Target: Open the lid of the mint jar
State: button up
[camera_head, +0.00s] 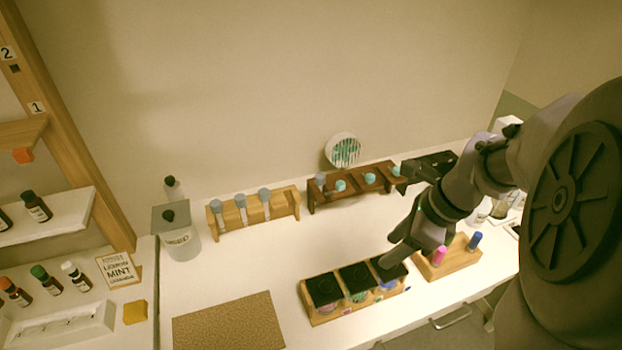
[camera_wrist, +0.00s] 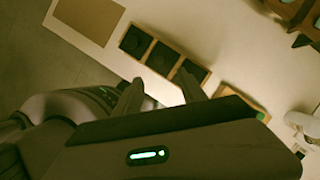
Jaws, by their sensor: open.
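Three square jars with black lids stand in a wooden tray (camera_head: 326,319): a left jar (camera_head: 323,289), a middle jar (camera_head: 357,279) with greenish contents, and a right jar (camera_head: 389,272). All three lids look shut. I cannot read which jar is mint. In the wrist view the black lids (camera_wrist: 162,57) lie in a row beyond my fingers. My gripper (camera_head: 405,258) is open and empty beside and above the right jar, partly covering it. In the wrist view its two fingers (camera_wrist: 160,90) are spread apart.
A card (camera_head: 119,269) lists "MINT" among its words. A wooden block (camera_head: 446,262) with pink and blue pegs stands right of the tray. Bottle racks (camera_head: 254,210) line the wall. A glass jar (camera_head: 181,243) stands left. A brown mat (camera_head: 229,325) lies in front.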

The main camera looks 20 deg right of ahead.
aim_at(361, 273)
jog(key=b+x, duration=0.4)
jog(key=x, duration=0.7)
jog(key=shift+f, duration=0.4)
grip_shut()
dwell(0.5)
